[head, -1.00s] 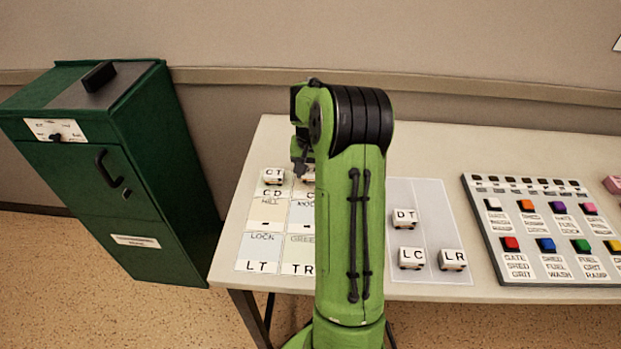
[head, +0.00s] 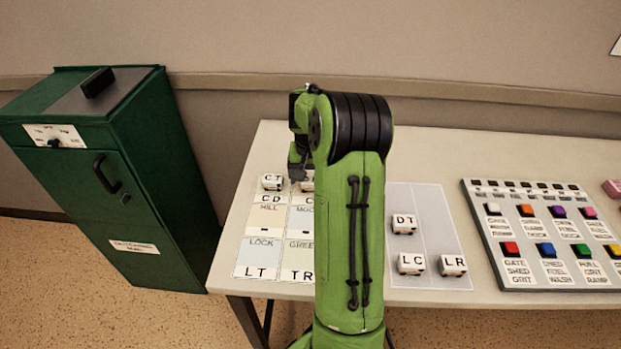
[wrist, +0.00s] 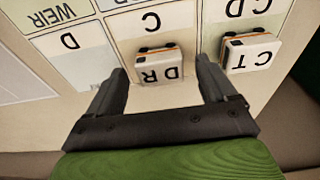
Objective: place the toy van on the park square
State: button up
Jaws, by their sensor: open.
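Small white lettered toy vehicles stand on the table; I cannot tell which is the van. In the wrist view my gripper (wrist: 162,66) is open, with the DR toy (wrist: 158,68) appearing between its fingertips, apart from both. The CT toy (wrist: 250,52) is beside it, past the right finger, and shows in the head view (head: 272,182). The DT (head: 404,223), LC (head: 411,264) and LR (head: 453,265) toys stand on a grey mat (head: 430,205). The card squares include HILL (head: 266,219), LOCK (head: 262,254) and WEIR (wrist: 50,20). No square reads park; my arm hides part of the grid.
A panel of coloured buttons (head: 540,243) lies on the table (head: 340,128) to the right, with a pink object (head: 612,188) beyond it. A dark green cabinet (head: 150,190) stands left of the table. The back strip of the table is clear.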

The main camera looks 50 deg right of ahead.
notch_tip(320, 180, up, 10)
jog(key=a+p, duration=0.1)
jog(key=p, duration=0.2)
jog(key=s+a+r+n, duration=0.25)
jog(key=a+r, duration=0.45)
jog(key=a, duration=0.4)
jog(key=s+a+n+t+y, duration=0.1)
jog(key=s+a+n+t, duration=0.3)
jog(key=s+a, duration=1.2)
jog(key=a+n, duration=0.2)
jog(key=n, duration=0.1)
jog(key=shift+a+r+n, duration=0.25)
jog(key=shift+a+n, duration=0.1)
jog(key=shift+a, duration=0.05)
